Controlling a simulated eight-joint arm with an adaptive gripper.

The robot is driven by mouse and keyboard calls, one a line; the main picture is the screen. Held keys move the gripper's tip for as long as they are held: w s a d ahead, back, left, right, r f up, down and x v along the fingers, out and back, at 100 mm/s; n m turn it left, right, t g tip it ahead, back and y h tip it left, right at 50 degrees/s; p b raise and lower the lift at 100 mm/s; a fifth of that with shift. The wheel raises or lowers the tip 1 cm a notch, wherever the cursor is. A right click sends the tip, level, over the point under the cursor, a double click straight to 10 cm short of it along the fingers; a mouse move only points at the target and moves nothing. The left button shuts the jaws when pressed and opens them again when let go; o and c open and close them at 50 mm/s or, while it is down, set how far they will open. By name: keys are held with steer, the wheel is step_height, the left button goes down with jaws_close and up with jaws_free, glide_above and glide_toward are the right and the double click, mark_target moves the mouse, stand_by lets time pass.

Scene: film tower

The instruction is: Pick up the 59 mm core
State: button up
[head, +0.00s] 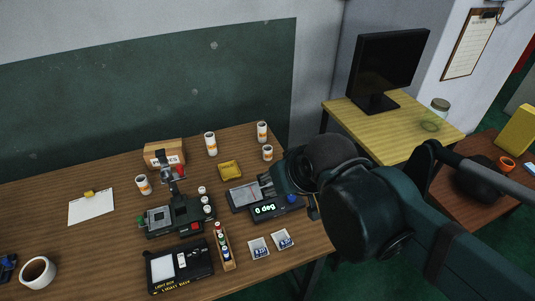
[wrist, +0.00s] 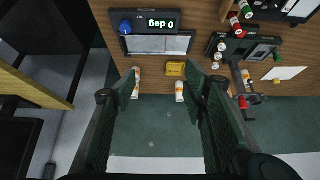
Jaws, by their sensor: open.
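Several white cylinders with orange bands stand upright on the wooden desk in the head view: one at the back middle (head: 211,143), one at the back right (head: 262,131), a shorter one in front of it (head: 268,152), and one at the left (head: 143,185). I cannot read their sizes, so I cannot tell which is the 59 mm core. My gripper (head: 267,186) is open and empty above the desk by the display box. In the wrist view my gripper (wrist: 160,95) has two banded cylinders beyond its fingers, one near the left fingertip (wrist: 135,83), one near the right (wrist: 180,91).
A display box reading 0 deg (head: 277,208), a film device (head: 178,217), a light box (head: 180,267), a bottle rack (head: 228,262), a yellow tray (head: 230,170) and a cardboard box (head: 164,153) crowd the desk. A mug (head: 38,271) stands left. A monitor (head: 388,67) stands on another table.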

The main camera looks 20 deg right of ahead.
steer(key=m+g+p, duration=0.7)
steer(key=m, duration=1.2)
glide_above(267, 153)
steer(key=w+d, duration=0.1)
steer(key=w, duration=0.1)
step_height(267, 153, down, 17)
steer(key=shift+f, duration=1.2)
